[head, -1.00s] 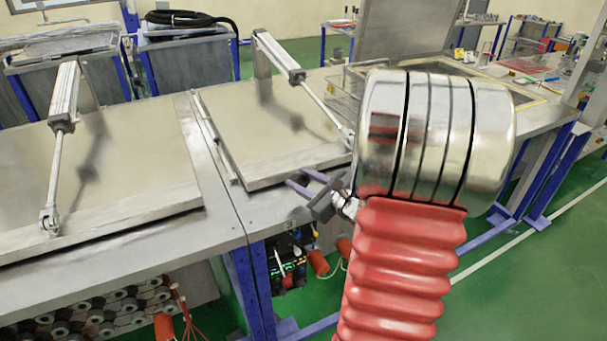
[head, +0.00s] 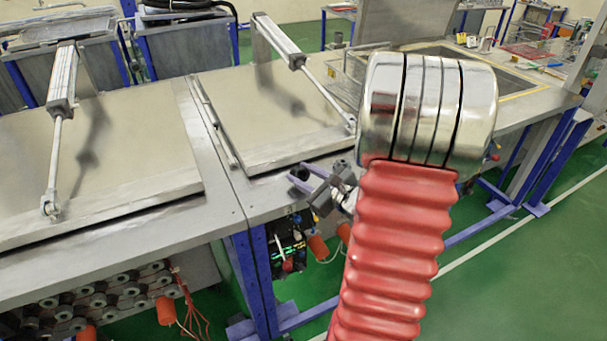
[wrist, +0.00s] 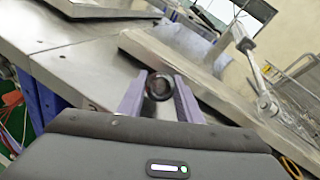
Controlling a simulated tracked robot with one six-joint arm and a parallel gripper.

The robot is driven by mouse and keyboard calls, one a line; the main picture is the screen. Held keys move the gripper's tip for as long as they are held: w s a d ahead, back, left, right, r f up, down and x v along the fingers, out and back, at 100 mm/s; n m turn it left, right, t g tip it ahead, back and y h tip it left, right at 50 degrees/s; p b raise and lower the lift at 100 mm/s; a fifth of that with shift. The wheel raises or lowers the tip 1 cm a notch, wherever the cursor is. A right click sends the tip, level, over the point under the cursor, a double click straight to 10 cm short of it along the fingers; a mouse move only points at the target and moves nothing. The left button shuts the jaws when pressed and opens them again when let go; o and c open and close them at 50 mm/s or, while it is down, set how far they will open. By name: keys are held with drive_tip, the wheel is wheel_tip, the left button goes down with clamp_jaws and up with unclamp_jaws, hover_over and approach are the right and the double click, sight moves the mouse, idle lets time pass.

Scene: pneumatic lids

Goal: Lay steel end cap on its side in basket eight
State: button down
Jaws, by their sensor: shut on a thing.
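My gripper (wrist: 158,98) has its two purple fingers closed on a small, dark, round-ended thing (wrist: 158,86), which I take to be the steel end cap; it faces me end-on in the wrist view. In the head view my gripper (head: 305,180) is at the front edge of the bench, left of my red arm sleeve, and the cap cannot be made out there. A wire basket (head: 345,72) shows beside the open tank behind my arm, partly hidden. Its number cannot be read. Wire mesh also shows at the right of the wrist view (wrist: 300,72).
Two shut metal lids (head: 285,120) (head: 100,160) with pneumatic cylinders cover the bench's left and middle. An open tank (head: 510,85) with a raised lid (head: 405,28) is at the right. Green floor (head: 530,270) is clear at the front right.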

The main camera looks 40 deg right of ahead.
drive_tip(key=c, duration=1.2)
unclamp_jaws()
drive_tip(key=s+r, duration=0.2)
drive_tip(key=s, duration=1.1)
drive_tip(key=shift+s+a+r, duration=0.25)
drive_tip(key=shift+a+r, duration=0.05)
drive_tip(key=shift+a, duration=0.05)
drive_tip(key=shift+a, duration=0.1)
